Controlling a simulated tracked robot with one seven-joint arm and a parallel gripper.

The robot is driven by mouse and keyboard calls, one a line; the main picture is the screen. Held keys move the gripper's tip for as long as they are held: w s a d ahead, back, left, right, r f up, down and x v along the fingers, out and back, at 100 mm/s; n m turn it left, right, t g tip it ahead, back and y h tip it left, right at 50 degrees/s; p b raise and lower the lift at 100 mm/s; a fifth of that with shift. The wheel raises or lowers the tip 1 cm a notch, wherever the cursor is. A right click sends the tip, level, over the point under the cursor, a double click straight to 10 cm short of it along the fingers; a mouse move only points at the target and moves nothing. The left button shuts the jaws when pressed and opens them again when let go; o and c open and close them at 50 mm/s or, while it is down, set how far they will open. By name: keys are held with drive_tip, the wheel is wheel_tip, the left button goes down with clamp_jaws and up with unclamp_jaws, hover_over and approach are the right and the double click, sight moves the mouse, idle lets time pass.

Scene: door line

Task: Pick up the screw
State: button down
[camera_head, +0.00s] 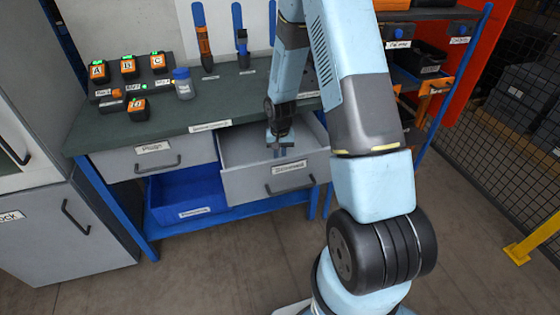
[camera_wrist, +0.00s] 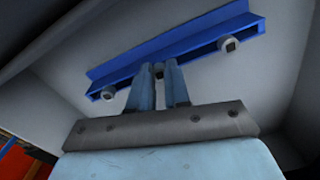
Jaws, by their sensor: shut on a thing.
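My gripper (camera_wrist: 159,74) points down into the open grey drawer (camera_head: 260,185). It is shut on a screw (camera_wrist: 158,68), whose light grey head shows between the fingertips in the wrist view. This screw is at the middle of a blue rack (camera_wrist: 185,50) on the drawer floor. One more screw (camera_wrist: 109,93) sits at the left of the rack and another screw (camera_wrist: 229,44) at its right. In the head view my gripper (camera_head: 284,150) shows over the drawer, and the screws are too small or hidden to make out.
The drawer walls stand close around my gripper. The green workbench top (camera_head: 190,120) is above and behind, with several battery packs (camera_head: 130,66) and a bottle (camera_head: 182,84) on it. A blue bin (camera_head: 185,195) sits below. A shelf rack stands at right.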

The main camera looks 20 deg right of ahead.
drive_tip(key=shift+s+f, duration=0.1)
drive_tip(key=shift+s, duration=0.1)
wheel_tip(320, 180, up, 10)
drive_tip(key=shift+w, duration=0.2)
idle(0.5)
drive_tip(key=c, duration=1.6)
unclamp_jaws()
clamp_jaws()
